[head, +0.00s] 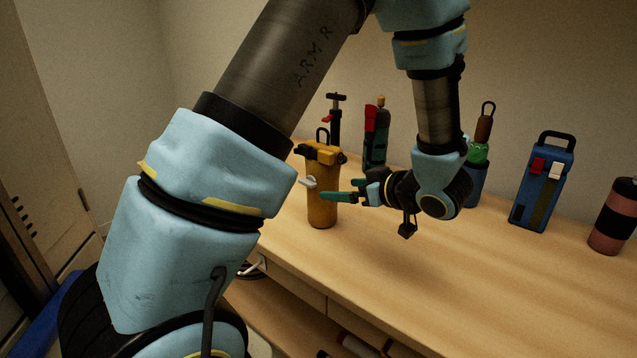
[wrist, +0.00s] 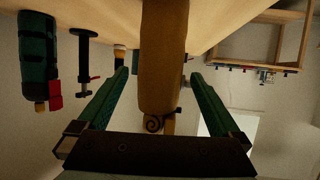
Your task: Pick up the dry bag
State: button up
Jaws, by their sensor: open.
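The dry bag (head: 323,205) is a mustard-yellow upright cylinder with a rolled top, black clips and a small white fitting. It stands on the wooden tabletop. My gripper (head: 338,189) is level with its middle, coming from the right. One green finger crosses in front of the bag's right part; the other is partly hidden behind it. In the wrist view, which is upside down, the dry bag (wrist: 162,62) fills the gap between the spread fingers of my gripper (wrist: 160,76), with space on both sides. The jaws are open.
Behind the bag stand a black clamp-like tool (head: 335,115) and a green and red item (head: 376,140). To the right are a green and blue bottle (head: 477,180), a blue case (head: 540,190) and a pink and black canister (head: 612,215). The front tabletop (head: 430,280) is clear.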

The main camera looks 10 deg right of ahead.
aim_at(323, 188)
jog(key=p+x, duration=0.1)
jog(key=x, duration=0.7)
jog(key=shift+a, duration=0.15)
jog(key=c, duration=1.5)
